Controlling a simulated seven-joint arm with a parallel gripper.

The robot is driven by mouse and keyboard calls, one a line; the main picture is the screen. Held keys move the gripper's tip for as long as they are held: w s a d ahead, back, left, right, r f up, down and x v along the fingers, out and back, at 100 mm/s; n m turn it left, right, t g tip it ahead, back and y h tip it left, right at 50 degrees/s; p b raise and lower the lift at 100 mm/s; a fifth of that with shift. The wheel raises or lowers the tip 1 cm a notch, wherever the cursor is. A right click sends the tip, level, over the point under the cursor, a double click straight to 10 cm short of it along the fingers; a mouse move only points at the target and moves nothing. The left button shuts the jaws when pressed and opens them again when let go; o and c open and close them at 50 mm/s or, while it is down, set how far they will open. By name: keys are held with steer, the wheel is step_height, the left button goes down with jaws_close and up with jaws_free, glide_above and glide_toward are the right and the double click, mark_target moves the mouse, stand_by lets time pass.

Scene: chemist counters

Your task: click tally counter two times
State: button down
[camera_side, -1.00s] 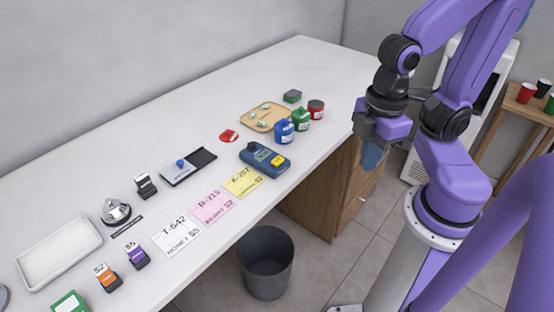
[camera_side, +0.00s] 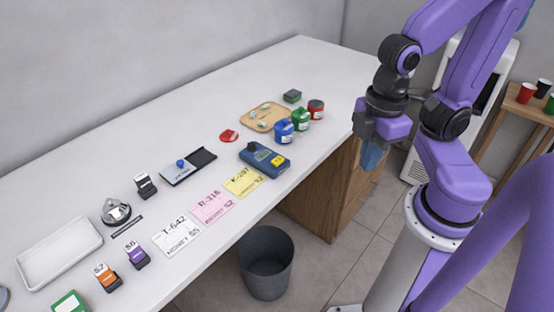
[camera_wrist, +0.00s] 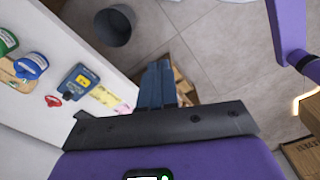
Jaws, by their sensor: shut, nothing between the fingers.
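I cannot tell for sure which item is the tally counter. A round silver piece with a dark top (camera_side: 116,211) stands on the counter at the left in the side view. A blue device with a yellow patch and a black knob (camera_side: 265,160) lies near the front edge; it also shows in the wrist view (camera_wrist: 80,82). My gripper (camera_side: 371,166) is shut and empty, past the counter's right front edge, well apart from both. Its blue fingers (camera_wrist: 154,68) point over the floor side in the wrist view.
The white counter (camera_side: 90,185) holds a white tray (camera_side: 58,252), orange (camera_side: 107,278) and purple (camera_side: 137,257) small blocks, paper cards (camera_side: 212,207), a slab with a blue knob (camera_side: 188,167) and jars (camera_side: 300,119). A grey bin (camera_side: 266,265) stands on the floor.

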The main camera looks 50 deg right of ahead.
stand_by(0.3)
steer(key=w+a+f+m+g+y, duration=0.2)
steer(key=w+a+m+y, duration=0.3)
steer(key=w+m, duration=0.75)
steer(key=m+t, duration=0.9)
steer(key=m, duration=1)
glide_above(282, 160)
steer(key=shift+f+y, duration=0.3)
steer(key=shift+f, duration=0.65)
steer(key=shift+f, duration=0.1)
steer(key=shift+f, duration=4.3)
